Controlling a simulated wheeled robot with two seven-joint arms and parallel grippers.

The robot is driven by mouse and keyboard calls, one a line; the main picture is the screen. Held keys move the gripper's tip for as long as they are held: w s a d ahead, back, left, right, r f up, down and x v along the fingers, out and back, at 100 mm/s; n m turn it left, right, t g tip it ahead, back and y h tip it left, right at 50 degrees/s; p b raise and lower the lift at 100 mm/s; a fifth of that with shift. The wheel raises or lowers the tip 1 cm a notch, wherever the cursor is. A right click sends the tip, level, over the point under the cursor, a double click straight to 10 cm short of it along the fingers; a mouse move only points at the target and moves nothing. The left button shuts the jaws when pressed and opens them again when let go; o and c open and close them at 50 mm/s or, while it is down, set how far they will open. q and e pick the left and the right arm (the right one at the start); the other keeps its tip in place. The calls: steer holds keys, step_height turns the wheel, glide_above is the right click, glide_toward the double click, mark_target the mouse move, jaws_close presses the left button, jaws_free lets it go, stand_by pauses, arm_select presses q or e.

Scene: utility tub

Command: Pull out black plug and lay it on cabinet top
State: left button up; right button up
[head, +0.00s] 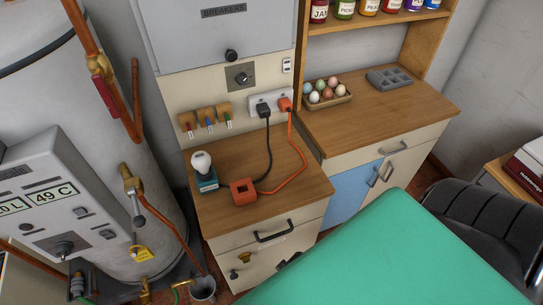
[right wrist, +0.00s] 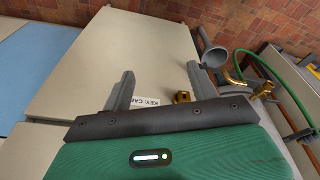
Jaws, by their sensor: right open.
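The black plug (head: 263,111) sits in the white wall socket strip (head: 257,100), beside an orange plug (head: 285,104) in the same strip. A black cord hangs from the black plug to the cabinet top and runs toward the teal lamp base (head: 208,182). The wooden cabinet top (head: 228,212) lies below the sockets. My right gripper (right wrist: 160,76) is open and empty in the right wrist view, in front of the pale cabinet front with a key label, low and well away from the plug. My left gripper is not in view.
An orange box (head: 243,190) with an orange cord and a white bulb (head: 201,162) on the lamp base stand on the cabinet top. Its left front part is clear. Key hooks (head: 207,118) hang behind. An egg tray (head: 326,93) stands on the right counter (head: 390,112).

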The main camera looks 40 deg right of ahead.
steer(key=w+d+r+t, duration=0.1)
steer(key=w+r, duration=0.1)
steer(key=r, duration=0.8)
steer(key=w+r+t, duration=0.2)
steer(key=w+r, duration=0.1)
steer(key=r, duration=0.8)
steer(key=w+d+r+n+t+h, duration=0.1)
steer(key=w+r+n+t+h, duration=0.15)
steer(key=w+r+t, duration=1.2)
steer(key=w+a+r+n+g+y, duration=0.1)
steer(key=w+a+r+n+y, duration=0.3)
steer(key=r+n+y, duration=0.45)
steer(key=w+a+r+n+g+y, duration=0.1)
steer(key=w+a+r+n+y, duration=0.2)
steer(key=a+r+n+y, duration=0.45)
steer(key=n+g+h, duration=1.3)
steer(key=g+h, duration=0.1)
steer(key=h, duration=0.1)
glide_toward(265, 110)
steer(key=shift+m, duration=0.25)
steer(key=p+x, duration=0.4)
steer(key=x, duration=0.3)
steer(key=shift+w+f, duration=0.1)
steer(key=shift+f, duration=0.2)
steer(key=shift+w+d+f, duration=0.15)
steer(key=shift+w+f, duration=0.05)
steer(key=shift+f, duration=0.45)
